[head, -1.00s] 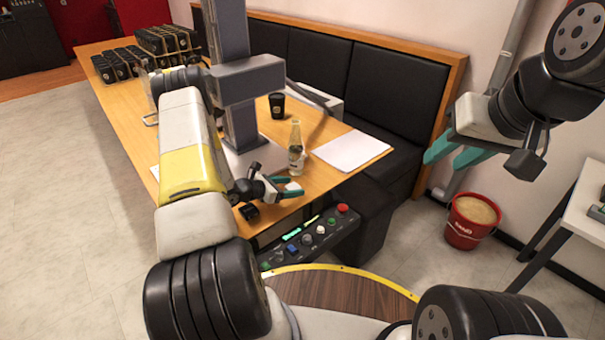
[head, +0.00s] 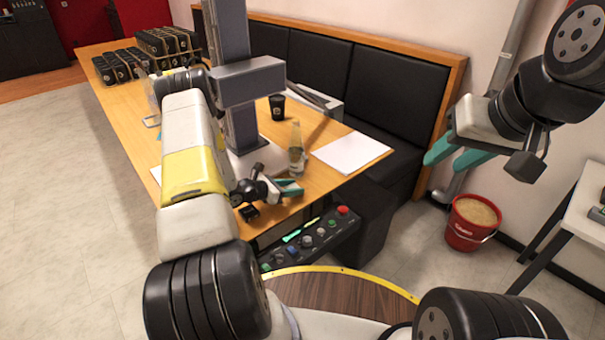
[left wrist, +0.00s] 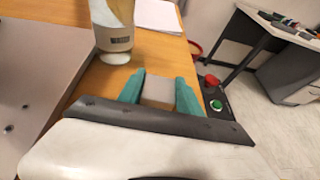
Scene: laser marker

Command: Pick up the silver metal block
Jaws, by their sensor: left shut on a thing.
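The silver metal block (left wrist: 158,92) shows in the left wrist view as a pale, light-grey piece between the two teal fingers. My left gripper (head: 290,187) is shut on it, near the front edge of the wooden table. In the head view the fingers hide most of the block. I cannot tell whether the block is touching the table or raised. My right gripper (head: 457,156) is open and empty, in the air at the right, far from the block.
A glass bottle (head: 296,152) stands close behind my left gripper. The grey laser marker (head: 240,125) is to the left, with white paper (head: 350,151) to the right. A button panel (head: 312,238) sits below the table's front edge. A red bucket (head: 470,226) stands on the floor.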

